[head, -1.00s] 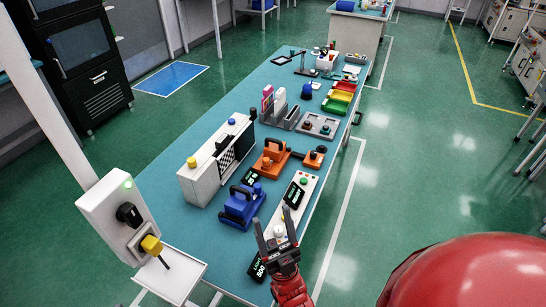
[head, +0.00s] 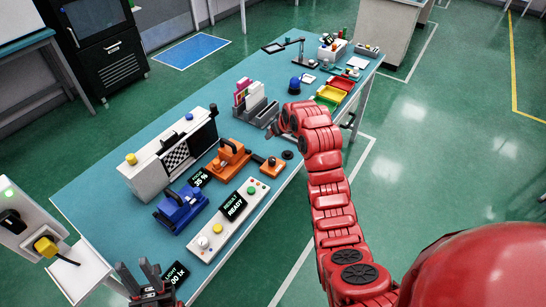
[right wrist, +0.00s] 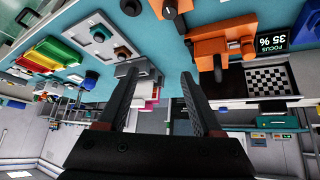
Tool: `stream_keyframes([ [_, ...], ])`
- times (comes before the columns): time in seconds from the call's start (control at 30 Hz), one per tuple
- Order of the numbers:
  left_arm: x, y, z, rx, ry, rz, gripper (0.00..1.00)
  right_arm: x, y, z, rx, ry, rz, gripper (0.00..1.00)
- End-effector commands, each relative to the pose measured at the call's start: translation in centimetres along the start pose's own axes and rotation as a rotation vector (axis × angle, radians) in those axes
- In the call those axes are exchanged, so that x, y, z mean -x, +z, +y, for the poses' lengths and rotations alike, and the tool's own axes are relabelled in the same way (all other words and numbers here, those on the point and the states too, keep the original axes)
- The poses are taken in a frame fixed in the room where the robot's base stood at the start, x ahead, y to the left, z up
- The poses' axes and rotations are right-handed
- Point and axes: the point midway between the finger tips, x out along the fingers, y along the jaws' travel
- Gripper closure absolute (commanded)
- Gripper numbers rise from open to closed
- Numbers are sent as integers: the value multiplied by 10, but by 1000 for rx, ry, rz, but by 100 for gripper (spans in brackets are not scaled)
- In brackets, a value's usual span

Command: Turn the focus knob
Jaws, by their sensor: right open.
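The focus display reading 35 % (head: 200,177) stands by an orange device (head: 230,155). Beside that device, a small orange block carries a black knob (head: 271,162). In the right wrist view, the orange device (right wrist: 233,38) and focus display (right wrist: 271,42) appear upside down at upper right, and the black knob (right wrist: 172,6) is at the top edge. My right gripper (right wrist: 159,82) is open, with nothing held between its fingers. My left gripper (head: 142,273) is open and empty at the lower left, by the light display (head: 176,274).
A blue device (head: 181,207) and a result panel reading READY (head: 231,208) stand nearer. A white box with a checkered panel (head: 145,180) is at left. Grey holders (head: 262,112) and coloured trays (head: 336,90) lie farther back. The near-right table corner is clear.

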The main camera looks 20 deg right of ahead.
Motion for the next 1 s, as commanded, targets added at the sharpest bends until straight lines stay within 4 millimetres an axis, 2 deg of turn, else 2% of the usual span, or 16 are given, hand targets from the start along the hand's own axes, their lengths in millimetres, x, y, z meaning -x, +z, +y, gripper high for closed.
stream_keyframes([
  [0.03, -2, 0, 0, 0, 0, 0, 65, 12, 2, 1, 6, -11, -59, 33],
  [0.2, -3, 0, 0, 0, 0, 0, 65, 34, 22, -2, 24, -45, -212, 33],
  [0.33, 4, 1, 0, 0, 0, 0, 65, 33, 29, -3, 27, -54, -243, 33],
  [0.57, 42, 7, 2, 0, 0, 0, 65, 2, 39, -5, 28, -55, -240, 33],
  [0.6, 29, 5, 2, 0, 0, -1, 65, 1, 36, -6, 28, -56, -245, 33],
  [0.63, 24, 4, 1, 0, 0, 0, 65, -5, 38, -6, 27, -57, -251, 33],
  [0.8, 12, 2, 1, 0, 0, 0, 65, -39, 46, -8, 27, -56, -249, 33],
  [1.0, 3, 0, 0, 0, 0, 0, 65, -71, 54, -9, 26, -55, -249, 33],
])
